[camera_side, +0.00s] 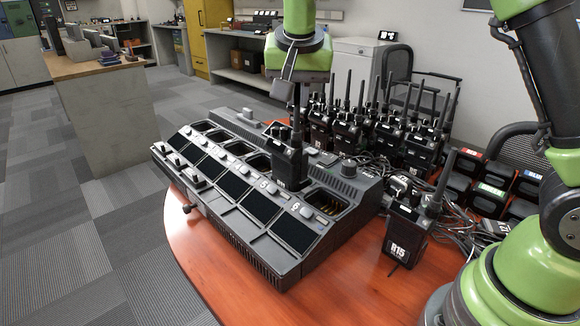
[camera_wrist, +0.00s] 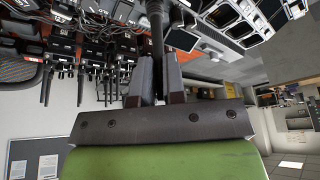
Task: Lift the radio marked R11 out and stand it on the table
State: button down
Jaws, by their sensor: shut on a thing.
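A black radio (camera_side: 289,165) stands upright at the fifth pocket of the grey charger (camera_side: 262,262), its antenna pointing up. Its marking cannot be read, and I cannot tell whether its base is seated or slightly raised. My gripper (camera_side: 291,80) is above it, shut on its antenna. In the wrist view my gripper's two fingers (camera_wrist: 157,66) are on either side of the dark antenna (camera_wrist: 157,28). A radio marked R15 (camera_side: 404,235) stands upright on the orange table (camera_side: 350,289), right of the charger.
The charger's other visible pockets look empty, including the one by the 6 (camera_side: 326,202). Several radios (camera_side: 350,135) stand behind it with tangled cables (camera_side: 400,178). Batteries with coloured labels (camera_side: 492,190) lie at the right. The table's front is clear.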

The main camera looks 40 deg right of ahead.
jog(key=shift+r, duration=0.2)
notch_tip(320, 180, up, 10)
jog(key=s+a+f+m+g, duration=0.3)
jog(key=s+a+m, duration=0.6)
jog(key=s, duration=0.1)
jog(key=s+a+f+m+g, duration=0.3)
jog(key=s+a+m+g, duration=0.1)
jog(key=s+a+m, duration=0.55)
notch_tip(320, 180, down, 10)
jog(key=shift+d+r, duration=0.25)
jog(key=shift+d, duration=0.2)
jog(key=shift+f+n, duration=0.1)
jog(key=shift+n, duration=0.15)
jog(key=c, duration=1.2)
grip_release()
